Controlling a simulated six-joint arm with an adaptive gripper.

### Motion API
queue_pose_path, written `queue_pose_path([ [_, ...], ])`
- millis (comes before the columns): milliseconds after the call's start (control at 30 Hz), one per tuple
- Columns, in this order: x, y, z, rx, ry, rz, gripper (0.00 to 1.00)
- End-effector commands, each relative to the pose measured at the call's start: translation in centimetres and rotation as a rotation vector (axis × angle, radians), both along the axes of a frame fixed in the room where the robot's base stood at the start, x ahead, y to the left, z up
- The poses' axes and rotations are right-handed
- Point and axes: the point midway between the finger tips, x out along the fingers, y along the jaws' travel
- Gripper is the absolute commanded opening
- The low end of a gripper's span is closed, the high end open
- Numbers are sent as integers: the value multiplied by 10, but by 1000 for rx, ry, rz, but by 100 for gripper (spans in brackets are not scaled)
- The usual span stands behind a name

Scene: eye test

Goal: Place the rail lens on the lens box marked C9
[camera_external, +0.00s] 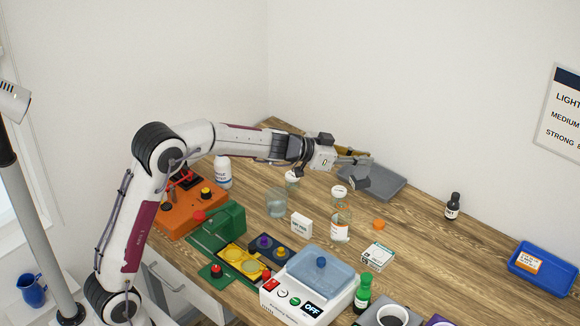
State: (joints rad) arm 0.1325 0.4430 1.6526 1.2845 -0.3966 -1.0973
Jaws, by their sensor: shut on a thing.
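My gripper (363,172) is above the back part of the wooden table, in front of a grey tray. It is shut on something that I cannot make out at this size. A yellow rail (244,262) with round, lens-like discs lies in a green fixture (222,228) at the middle left, well away from the gripper. A small white box (301,225) with dark print stands right of the fixture. Another white box (378,256) with a printed label lies further right. I cannot read a C9 mark on either box, and cannot identify the rail lens for certain.
Clear jars (276,203) and a labelled jar (340,231) stand near the middle. A white device (310,285) marked OFF and a green bottle (363,293) are in front. The grey tray (384,184) is behind. Bare table (455,255) lies toward the blue tray (541,270).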

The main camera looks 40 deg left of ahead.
Motion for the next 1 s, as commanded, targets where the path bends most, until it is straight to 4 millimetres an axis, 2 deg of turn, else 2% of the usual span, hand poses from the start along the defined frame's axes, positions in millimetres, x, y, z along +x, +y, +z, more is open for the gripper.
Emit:
queue_pose_path([
  [33, -5, -18, 0, -1, 1, -32, 0],
  [100, -13, -40, 0, 1, 2, -73, 0],
  [200, -23, -65, -1, 2, 5, -120, 0],
  [400, -41, -104, -2, 3, 11, -195, 0],
  [567, -54, -129, -4, 6, 16, -244, 0],
  [1000, -52, -125, -45, 4, 18, -237, 0],
])
